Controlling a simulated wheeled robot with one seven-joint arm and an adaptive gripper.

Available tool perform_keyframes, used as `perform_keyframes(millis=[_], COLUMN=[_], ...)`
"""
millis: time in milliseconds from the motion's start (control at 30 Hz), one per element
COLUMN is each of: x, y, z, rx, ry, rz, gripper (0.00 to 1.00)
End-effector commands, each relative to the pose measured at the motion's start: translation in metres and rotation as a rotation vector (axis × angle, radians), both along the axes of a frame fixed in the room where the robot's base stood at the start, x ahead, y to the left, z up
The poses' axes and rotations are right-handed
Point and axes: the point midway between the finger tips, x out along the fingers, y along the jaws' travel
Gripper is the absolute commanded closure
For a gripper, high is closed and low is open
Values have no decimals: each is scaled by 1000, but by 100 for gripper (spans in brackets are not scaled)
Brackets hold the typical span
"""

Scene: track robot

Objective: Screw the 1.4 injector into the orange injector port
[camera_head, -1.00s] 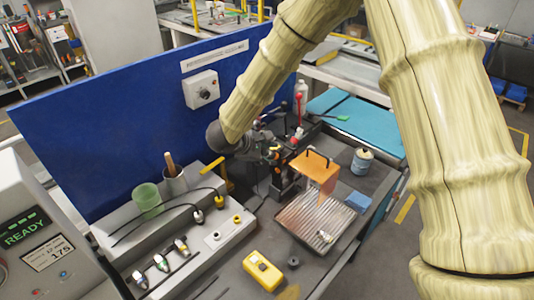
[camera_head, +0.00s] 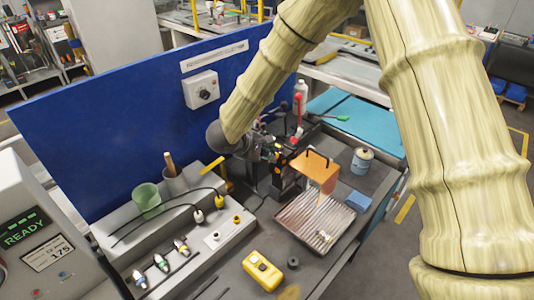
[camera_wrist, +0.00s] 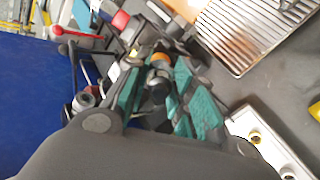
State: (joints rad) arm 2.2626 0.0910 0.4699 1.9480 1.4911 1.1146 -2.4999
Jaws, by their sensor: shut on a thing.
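My gripper (camera_wrist: 158,98) is shut on a dark, roughly cylindrical part, the injector (camera_wrist: 159,82), between its teal finger pads. An orange ring (camera_wrist: 160,58) shows just beyond the held part, in line with it; I cannot tell whether they touch or whether the thread is engaged. In the head view my gripper (camera_head: 268,150) is at the dark fixture (camera_head: 284,180) behind the orange plate (camera_head: 316,170). The held injector's label cannot be read. The fingers and fixture hide most of the port.
Several injectors (camera_head: 161,262) lie on the grey rack at the left. A ribbed metal tray (camera_head: 315,222) lies in front of the fixture, with a yellow box (camera_head: 263,270) nearer. A blue panel (camera_head: 130,110) stands behind. A red-topped lever (camera_head: 297,110) rises close behind the gripper.

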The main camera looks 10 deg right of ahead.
Motion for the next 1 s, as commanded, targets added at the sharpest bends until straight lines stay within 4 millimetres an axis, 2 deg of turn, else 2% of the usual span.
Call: perform_keyframes(millis=[1000], x=[0], y=[0], z=[-1], rx=[342], ry=[-515], rz=[-618], gripper=[100])
